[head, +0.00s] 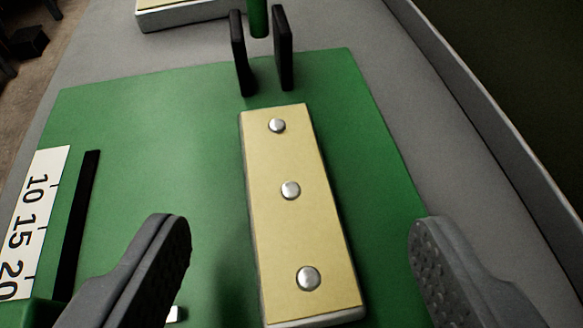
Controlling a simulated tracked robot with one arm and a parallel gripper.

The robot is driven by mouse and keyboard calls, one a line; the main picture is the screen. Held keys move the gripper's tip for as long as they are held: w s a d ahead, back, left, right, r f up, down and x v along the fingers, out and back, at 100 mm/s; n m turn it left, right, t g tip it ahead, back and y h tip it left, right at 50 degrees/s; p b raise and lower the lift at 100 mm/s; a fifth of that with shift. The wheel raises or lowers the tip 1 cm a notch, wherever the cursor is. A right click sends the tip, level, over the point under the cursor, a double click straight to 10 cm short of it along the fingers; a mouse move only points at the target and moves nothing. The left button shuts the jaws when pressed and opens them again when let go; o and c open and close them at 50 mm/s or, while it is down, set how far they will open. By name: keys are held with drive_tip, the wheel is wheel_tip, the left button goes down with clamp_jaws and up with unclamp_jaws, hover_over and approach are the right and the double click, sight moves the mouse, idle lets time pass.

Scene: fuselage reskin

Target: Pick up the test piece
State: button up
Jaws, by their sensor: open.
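The test piece (293,225) looks like a long pale-yellow block with a light grey edge and three silver round rivet heads along its top. It lies lengthwise on a green board (150,150) in the head view. My gripper (300,250) is open. Its two dark grey fingers stand on the left and right of the near part of the piece, with a gap on each side, and neither appears to touch it. The near end of the piece is close to the bottom edge of the picture.
Two black upright prongs (262,55) stand at the far end of the piece, with a green rod (257,18) between them. A number scale (30,220) and a black strip (76,225) lie at left. Another yellow-topped block (190,10) sits beyond. A grey raised edge (480,120) runs along the right.

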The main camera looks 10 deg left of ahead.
sight(289, 196)
drive_tip(key=shift+b+x, duration=0.45)
drive_tip(key=shift+x, duration=1.85)
drive_tip(key=shift+a, duration=0.15)
drive_tip(key=shift+c, duration=0.4)
drive_tip(key=c, duration=1.2)
